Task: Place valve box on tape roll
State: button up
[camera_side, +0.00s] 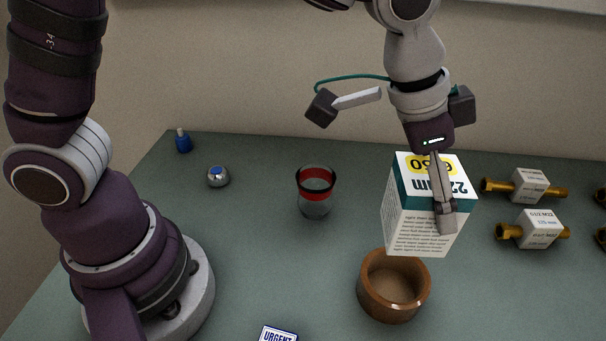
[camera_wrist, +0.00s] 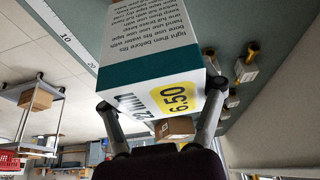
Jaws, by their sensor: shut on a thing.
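The valve box (camera_side: 421,228) is a white carton with a teal band, a yellow price patch and text that reads upside down in the side view. My gripper (camera_side: 444,207) is shut on it, with one finger along its near face. In the wrist view my gripper's fingers (camera_wrist: 161,108) grip the box (camera_wrist: 150,45) from both sides. The box is held in the air, slightly tilted, up and right of the roll in the picture.
A glass with a red band (camera_side: 315,192) stands left of the roll. Brass valves with white labels (camera_side: 540,228) lie at the right.

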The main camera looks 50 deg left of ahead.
aim_at(400, 179)
jog(key=f, duration=0.8)
jog(key=shift+s+d, duration=0.25)
jog(key=shift+d, duration=0.05)
jog(key=o, duration=1.2)
jog(key=shift+r, duration=0.3)
jog(key=v, duration=1.1)
jog(key=shift+s+a+r, duration=0.1)
jog(key=shift+a+r, duration=0.1)
jog(key=shift+a, duration=0.1)
jog(key=s+a+n+y, duration=0.1)
jog(key=s+a+n, duration=0.1)
jog(key=a, duration=0.3)
jog(key=s+a+n+t+y, duration=0.1)
jog(key=s+a+n, duration=0.2)
jog(key=a, duration=0.3)
jog(key=s+a+n+t+y, duration=0.1)
jog(key=s+a+n, duration=0.2)
jog(key=a, duration=0.3)
jog(key=shift+r+n, duration=0.15)
jog(key=shift+n, duration=0.15)
